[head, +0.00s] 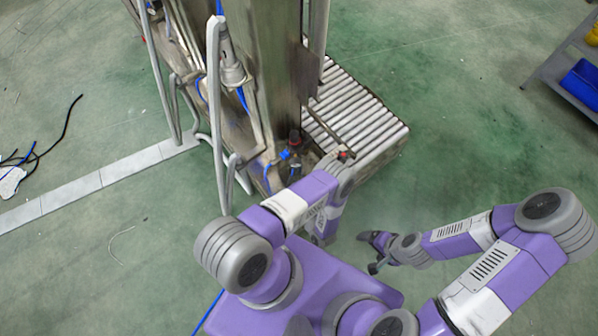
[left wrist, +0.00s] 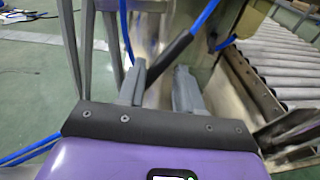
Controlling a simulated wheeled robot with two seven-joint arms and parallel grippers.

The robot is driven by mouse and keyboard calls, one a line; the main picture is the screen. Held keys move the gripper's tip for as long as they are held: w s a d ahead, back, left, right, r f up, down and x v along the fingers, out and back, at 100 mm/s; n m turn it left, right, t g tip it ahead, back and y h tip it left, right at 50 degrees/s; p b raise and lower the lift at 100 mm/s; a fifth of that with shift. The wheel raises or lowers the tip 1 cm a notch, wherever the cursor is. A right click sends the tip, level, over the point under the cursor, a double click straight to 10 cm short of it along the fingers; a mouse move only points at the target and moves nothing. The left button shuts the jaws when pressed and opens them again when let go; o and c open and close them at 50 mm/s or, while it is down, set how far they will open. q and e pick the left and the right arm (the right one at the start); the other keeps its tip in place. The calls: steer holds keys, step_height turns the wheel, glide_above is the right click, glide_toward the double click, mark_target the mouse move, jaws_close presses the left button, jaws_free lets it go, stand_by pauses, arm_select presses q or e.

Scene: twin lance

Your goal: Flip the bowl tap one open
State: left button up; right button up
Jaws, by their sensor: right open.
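A dark lever-like bar (left wrist: 172,58) slants between the fingers of my left gripper (left wrist: 160,88) in the left wrist view. The fingers are apart, with a gap beside the bar. I cannot tell whether either finger touches it, or whether it is the named tap's handle. In the head view my left forearm hides the left fingertips. My right gripper (head: 373,253) is open and empty over the floor, apart from the machine.
The steel machine (head: 278,65) stands ahead, with a roller conveyor (head: 355,110) on its right. Grey rails (head: 215,110) and blue hoses (left wrist: 127,35) are close to my left gripper. A shelf with a blue bin (head: 582,84) stands far right. The green floor at right is clear.

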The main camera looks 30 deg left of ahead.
arm_select(q)
steer(key=w+d+m+t+h, duration=0.1)
steer(key=w+d+m+t, duration=0.15)
steer(key=d+t, duration=0.2)
steer(key=shift+t, duration=0.25)
steer(key=x, duration=0.8)
steer(key=shift+w+a+r, duration=0.1)
steer(key=shift+r, duration=0.1)
jaws_close()
